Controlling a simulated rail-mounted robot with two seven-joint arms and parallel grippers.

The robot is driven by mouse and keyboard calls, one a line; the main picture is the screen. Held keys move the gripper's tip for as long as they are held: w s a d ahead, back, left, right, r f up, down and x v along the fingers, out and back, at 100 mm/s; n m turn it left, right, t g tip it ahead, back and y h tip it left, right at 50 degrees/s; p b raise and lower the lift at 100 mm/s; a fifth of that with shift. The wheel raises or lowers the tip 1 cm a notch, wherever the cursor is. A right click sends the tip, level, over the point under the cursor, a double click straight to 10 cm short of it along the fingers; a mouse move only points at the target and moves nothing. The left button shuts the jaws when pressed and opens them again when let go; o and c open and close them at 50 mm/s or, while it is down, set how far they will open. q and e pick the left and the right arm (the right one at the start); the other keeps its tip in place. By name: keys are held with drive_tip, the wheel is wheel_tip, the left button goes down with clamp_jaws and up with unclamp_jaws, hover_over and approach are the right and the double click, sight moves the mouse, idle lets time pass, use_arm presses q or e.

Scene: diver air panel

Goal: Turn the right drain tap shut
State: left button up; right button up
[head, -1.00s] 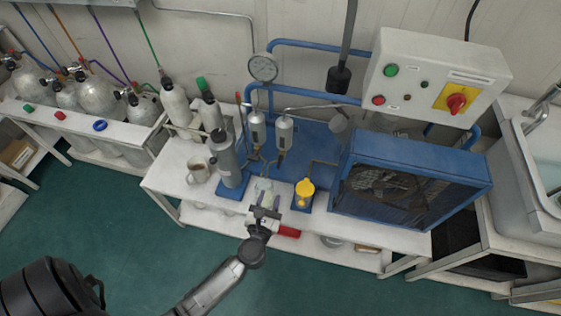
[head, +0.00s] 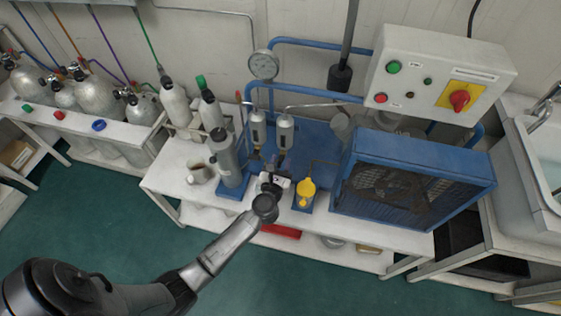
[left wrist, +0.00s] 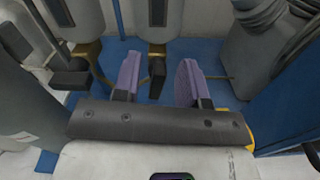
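Two grey filter canisters hang side by side above the blue base: the left one (head: 258,127) and the right one (head: 284,131). In the left wrist view, the right canister (left wrist: 158,17) has a brass fitting below it with the right drain tap (left wrist: 157,77), a dark lever seen end-on. Contact cannot be told. In the head view the gripper (head: 273,181) hides the tap.
A yellow item (head: 306,191) stands just right of the gripper, with a blue caged fan unit (head: 410,185) beyond it. A grey cylinder (head: 226,160) and a mug (head: 200,173) stand to the left. A gauge (head: 263,65) and a control box (head: 440,75) are above.

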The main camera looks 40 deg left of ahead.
use_arm(q)
drive_tip(key=shift+w+a, duration=0.2)
drive_tip(key=shift+w, duration=0.1)
drive_tip(key=shift+c, duration=0.5)
clamp_jaws()
